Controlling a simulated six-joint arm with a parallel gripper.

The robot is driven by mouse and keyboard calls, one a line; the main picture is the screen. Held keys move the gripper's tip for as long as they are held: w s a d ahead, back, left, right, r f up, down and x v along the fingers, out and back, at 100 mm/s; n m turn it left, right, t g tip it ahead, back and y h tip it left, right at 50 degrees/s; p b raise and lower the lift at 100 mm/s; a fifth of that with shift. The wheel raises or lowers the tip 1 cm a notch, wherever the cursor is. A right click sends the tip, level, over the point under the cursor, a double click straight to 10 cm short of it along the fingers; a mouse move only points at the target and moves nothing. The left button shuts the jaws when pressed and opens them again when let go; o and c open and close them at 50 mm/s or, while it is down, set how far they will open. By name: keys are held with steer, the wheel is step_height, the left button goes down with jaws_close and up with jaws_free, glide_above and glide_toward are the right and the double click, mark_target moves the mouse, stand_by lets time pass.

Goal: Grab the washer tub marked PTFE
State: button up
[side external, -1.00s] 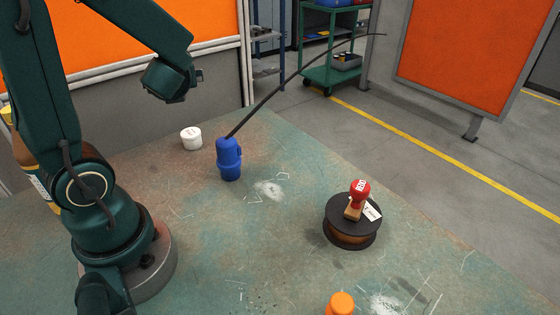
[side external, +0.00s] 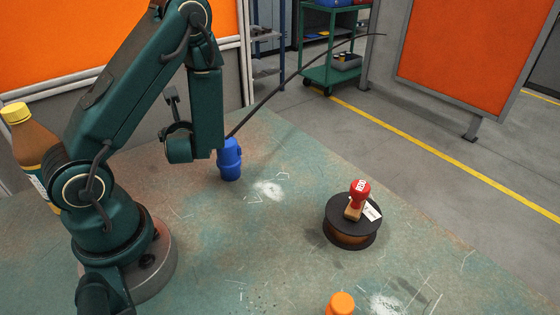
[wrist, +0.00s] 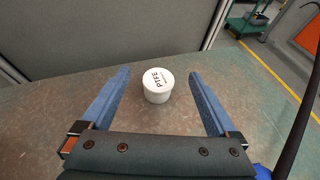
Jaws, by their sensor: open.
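The washer tub (wrist: 157,88) is a small white round tub with "PTFE" on its lid, standing upright on the table in the wrist view. My gripper (wrist: 159,73) is open, with one blue finger to the left of the tub and one to the right. Bare gaps show between the tub and both fingers, and nothing is held. How high the fingers are relative to the tub is hard to tell. In the side external view my arm hides the tub, and the fingers are mostly hidden too.
A blue container (side external: 230,163) with a long black rod stands close to my wrist. A black spool (side external: 350,228) bears a red-handled stamp (side external: 360,191). An orange-topped object (side external: 340,303) is at the front edge. A yellow-capped brown bottle (side external: 33,150) stands left. The middle of the table is clear.

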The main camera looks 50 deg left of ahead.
steer(key=shift+f, duration=1)
step_height(320, 180, down, 3)
steer(key=shift+r, duration=0.2)
steer(key=shift+x, duration=1.05)
steer(key=shift+w+a+f, duration=0.15)
steer(key=shift+a, duration=0.25)
steer(key=shift+c, duration=0.3)
steer(key=c, duration=1.4)
